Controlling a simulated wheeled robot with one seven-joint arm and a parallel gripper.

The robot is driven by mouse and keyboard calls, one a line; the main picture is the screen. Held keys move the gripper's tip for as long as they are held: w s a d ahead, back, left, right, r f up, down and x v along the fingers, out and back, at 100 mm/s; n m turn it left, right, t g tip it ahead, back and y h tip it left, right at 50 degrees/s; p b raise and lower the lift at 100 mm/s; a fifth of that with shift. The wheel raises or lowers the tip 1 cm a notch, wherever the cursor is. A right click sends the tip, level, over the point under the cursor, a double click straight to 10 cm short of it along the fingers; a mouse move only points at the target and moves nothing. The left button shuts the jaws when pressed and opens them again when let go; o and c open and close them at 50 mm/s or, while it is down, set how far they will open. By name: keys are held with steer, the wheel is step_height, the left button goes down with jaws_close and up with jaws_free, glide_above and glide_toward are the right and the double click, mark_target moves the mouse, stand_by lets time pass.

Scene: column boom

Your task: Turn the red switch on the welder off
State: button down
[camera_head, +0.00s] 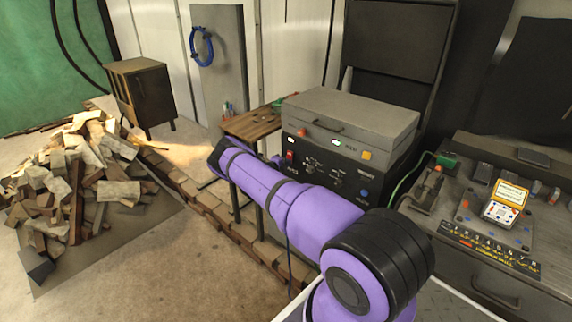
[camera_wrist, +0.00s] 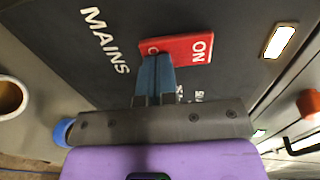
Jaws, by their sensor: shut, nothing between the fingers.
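The welder is a grey and black box (camera_head: 335,150) on the bench side in the head view. Its red switch (camera_head: 290,155) is on the left of its black front panel. In the wrist view the red rocker switch (camera_wrist: 188,48) fills the upper middle, with ON at its right end and an O visible at its left end. My gripper's blue fingers (camera_wrist: 154,60) are together, empty, with their tips over the lower left part of the switch. They hide part of its lettering. I cannot tell whether they touch it. In the head view the fingertips are hard to make out.
A MAINS label (camera_wrist: 105,40) is beside the switch. A small wooden table (camera_head: 250,124) stands behind my arm. A workbench with a yellow meter (camera_head: 505,203) is at right. A rubble pile (camera_head: 85,175) lies at left, with open floor in front.

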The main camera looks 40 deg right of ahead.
steer(key=shift+f, duration=0.15)
steer(key=s+a+f, duration=0.1)
steer(key=a+f, duration=0.1)
steer(key=a, duration=1.1)
steer(key=shift+a+f, duration=0.25)
